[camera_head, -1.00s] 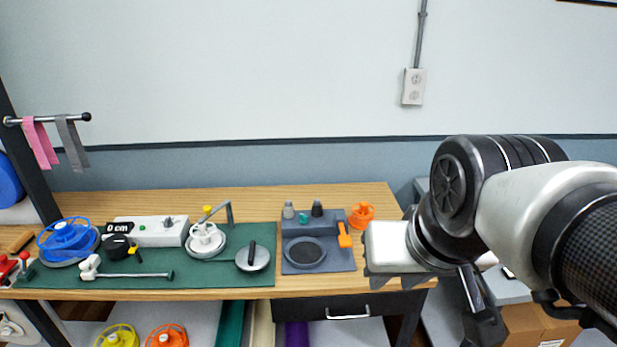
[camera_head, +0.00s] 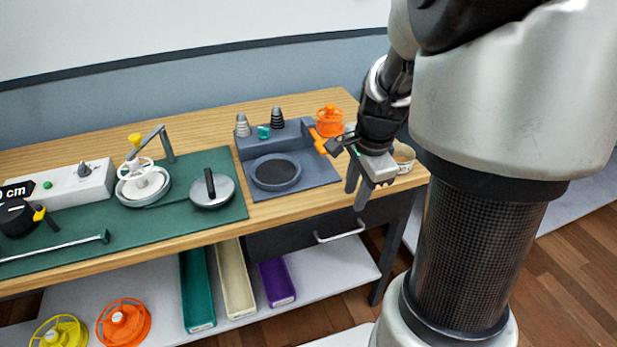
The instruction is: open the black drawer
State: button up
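The black drawer (camera_head: 279,243) sits under the right end of the wooden table. Its front carries a pale bar handle (camera_head: 340,232). The drawer looks shut, with its front close under the tabletop edge. My gripper (camera_head: 356,196) points downward above and in front of the table's right front edge. Its fingers are apart with nothing seen between them. The fingertips are a little above and to the right of the handle in the picture, apart from it as far as I can tell.
A grey tray (camera_head: 312,183) with a round dish and an orange-handled tool stands on the tabletop (camera_head: 222,236) above the drawer. An orange wheel (camera_head: 329,120) is behind my gripper. Teal, cream and purple bins (camera_head: 277,283) lie on the lower shelf. Floor is free at right.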

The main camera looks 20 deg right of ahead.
aim_at(343, 234)
jog(key=w+f+b, duration=0.1)
jog(key=f, duration=0.4)
jog(key=w+f+b, duration=0.1)
jog(key=f+b, duration=0.1)
jog(key=f, duration=0.3)
jog(key=w+f+b, duration=0.1)
jog(key=f+b, duration=0.1)
jog(key=f, duration=0.4)
jog(key=shift+a+f, duration=0.1)
jog(key=shift+c, duration=0.3)
grip_shut()
